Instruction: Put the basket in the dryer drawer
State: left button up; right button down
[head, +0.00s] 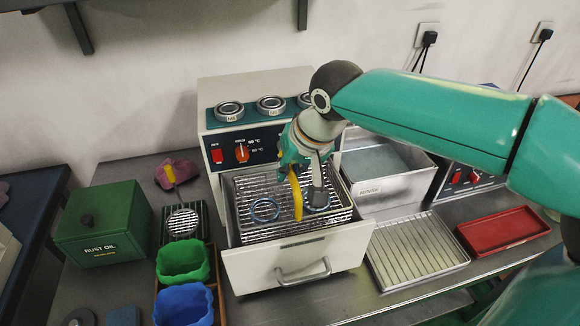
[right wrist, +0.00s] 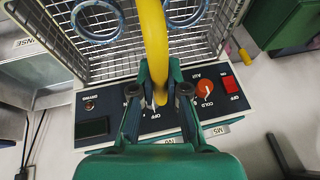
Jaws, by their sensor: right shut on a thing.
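The wire basket (head: 262,186) is in the open dryer drawer (head: 300,262), its mesh inside the drawer walls. Its yellow handle (head: 297,200) arches up, and two metal rings, one on the left (head: 265,210) and one on the right (head: 318,199), are in the basket. My right gripper (head: 303,160) is over the basket, shut on the yellow handle; in the right wrist view the handle (right wrist: 154,45) passes between the fingers (right wrist: 158,92). Whether the basket rests on the drawer floor I cannot tell. My left gripper is not in view.
The dryer body (head: 215,125) with its knob and switch stands behind the drawer. A rinse tank (head: 385,185), a drain rack (head: 415,250) and a red tray (head: 503,230) are to the right. A green rust oil box (head: 103,225) and green and blue bins (head: 183,262) are left.

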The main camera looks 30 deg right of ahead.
aim_at(290, 214)
notch_tip(290, 214, down, 12)
jog(key=b, duration=0.9)
jog(key=shift+b, duration=0.35)
jog(key=shift+f, duration=0.2)
jog(key=shift+s+f+b, duration=0.1)
jog(key=shift+b, duration=0.2)
jog(key=c, duration=1.1)
grip_release()
notch_tip(290, 214, up, 11)
jog(key=p, duration=0.9)
